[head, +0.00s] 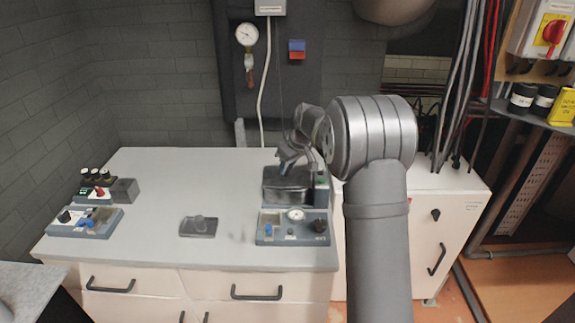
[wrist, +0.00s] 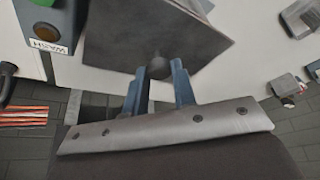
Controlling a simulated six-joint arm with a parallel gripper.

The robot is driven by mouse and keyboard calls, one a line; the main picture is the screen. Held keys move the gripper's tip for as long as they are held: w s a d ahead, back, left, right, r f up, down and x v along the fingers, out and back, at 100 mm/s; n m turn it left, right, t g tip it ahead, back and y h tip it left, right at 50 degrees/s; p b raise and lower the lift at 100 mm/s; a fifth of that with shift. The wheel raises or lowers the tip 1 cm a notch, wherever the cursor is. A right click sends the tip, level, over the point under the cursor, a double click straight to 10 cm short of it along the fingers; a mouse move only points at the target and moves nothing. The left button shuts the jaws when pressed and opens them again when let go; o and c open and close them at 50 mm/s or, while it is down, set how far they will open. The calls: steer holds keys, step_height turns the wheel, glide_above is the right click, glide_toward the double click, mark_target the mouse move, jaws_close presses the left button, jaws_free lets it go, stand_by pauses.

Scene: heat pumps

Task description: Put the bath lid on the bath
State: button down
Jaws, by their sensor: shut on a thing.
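My gripper (head: 287,158) points down over the bath (head: 288,195), a dark grey box near the right end of the counter. In the wrist view its two blue fingers (wrist: 160,88) are shut on the round dark knob of the bath lid (wrist: 185,32), a flat dark grey plate. The lid lies over the bath's opening and hides the inside. I cannot tell whether it rests on the rim or is held slightly above it.
A control unit with a round dial (head: 292,227) stands in front of the bath. A grey slab with a knob (head: 198,227) lies mid-counter. Another instrument (head: 85,220) is at left. The counter between is clear.

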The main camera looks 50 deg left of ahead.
steer(key=shift+f, duration=0.55)
steer(key=c, duration=1.1)
jaws_free()
steer(key=v, duration=1.7)
steer(key=shift+d+r, duration=0.15)
steer(key=x, duration=1.7)
steer(key=shift+f, duration=0.2)
steer(key=shift+r, duration=0.1)
